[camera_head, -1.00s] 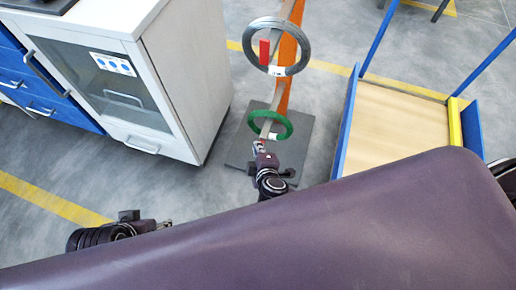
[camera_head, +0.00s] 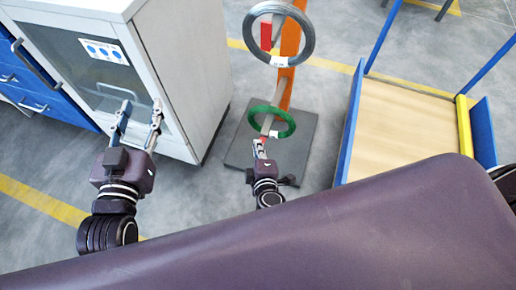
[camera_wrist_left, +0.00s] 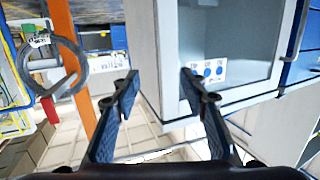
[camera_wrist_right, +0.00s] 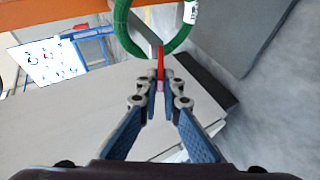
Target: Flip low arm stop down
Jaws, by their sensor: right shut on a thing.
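A green coil (camera_head: 284,131) hangs on the low arm of the orange post (camera_head: 290,45); it also shows in the right wrist view (camera_wrist_right: 125,45). The low arm stop (camera_wrist_right: 160,65) is a small red piece in front of the green coil. My right gripper (camera_wrist_right: 162,80) is shut on this red stop; the fingertips hide part of it. In the head view my right gripper (camera_head: 259,148) is just below the green coil. My left gripper (camera_head: 141,106) is open and empty in front of the cabinet; its spread fingers show in the left wrist view (camera_wrist_left: 160,80).
A grey coil (camera_head: 254,47) hangs on the upper arm, beside an upright red stop (camera_head: 266,36). The post stands on a dark base plate (camera_head: 240,150). A white cabinet (camera_head: 190,85) is at the left. A blue-sided cart (camera_head: 405,105) with a wooden bed is at the right.

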